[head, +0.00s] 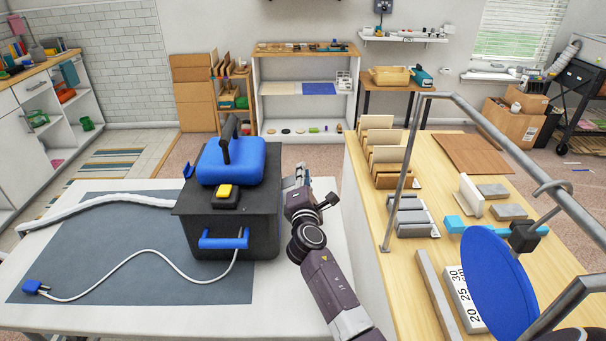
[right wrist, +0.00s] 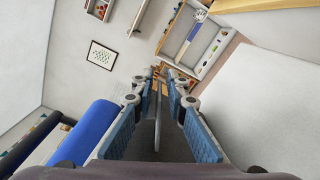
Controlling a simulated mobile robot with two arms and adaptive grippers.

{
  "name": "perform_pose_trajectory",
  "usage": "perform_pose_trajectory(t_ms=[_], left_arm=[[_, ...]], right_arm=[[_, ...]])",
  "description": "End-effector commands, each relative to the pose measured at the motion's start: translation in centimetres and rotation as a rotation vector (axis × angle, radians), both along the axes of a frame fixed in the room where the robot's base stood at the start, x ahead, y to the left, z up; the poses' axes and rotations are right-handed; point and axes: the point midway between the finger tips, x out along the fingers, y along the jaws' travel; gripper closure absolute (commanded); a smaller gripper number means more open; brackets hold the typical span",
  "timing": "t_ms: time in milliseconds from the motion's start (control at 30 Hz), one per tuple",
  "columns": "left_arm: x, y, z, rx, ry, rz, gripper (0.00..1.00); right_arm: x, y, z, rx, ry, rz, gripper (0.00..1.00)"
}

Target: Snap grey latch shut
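A dark grey box with a rounded blue top (head: 232,165) and an upright black handle stands on the table. I cannot make out a grey latch for certain; the box's right side is partly hidden. My right gripper (head: 299,172) is beside the box's right side, apart from the blue top. In the right wrist view its fingers (right wrist: 160,88) are spread, with a thin grey strip between them that I cannot identify. My left gripper is not in view.
A grey mat (head: 150,280) with a white cable and blue plug (head: 36,287) lies on the white table. To the right, a wooden bench (head: 440,160) holds boards, blocks and a blue disc (head: 497,283) beneath a metal rail.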

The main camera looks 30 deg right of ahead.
Motion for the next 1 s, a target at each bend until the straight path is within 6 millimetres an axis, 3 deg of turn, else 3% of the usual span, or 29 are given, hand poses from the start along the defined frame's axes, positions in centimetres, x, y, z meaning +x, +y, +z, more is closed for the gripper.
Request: perform_pose_trajectory(t_ms=[467, 1000], left_arm=[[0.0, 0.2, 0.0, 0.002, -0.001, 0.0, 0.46], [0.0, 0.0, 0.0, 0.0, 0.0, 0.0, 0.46]], right_arm=[[-1.0, 0.6, -0.1, 0.001, 0.0, 0.002, 0.79], [-9.7, 4.8, -0.1, 0.001, 0.0, 0.002, 0.79]])
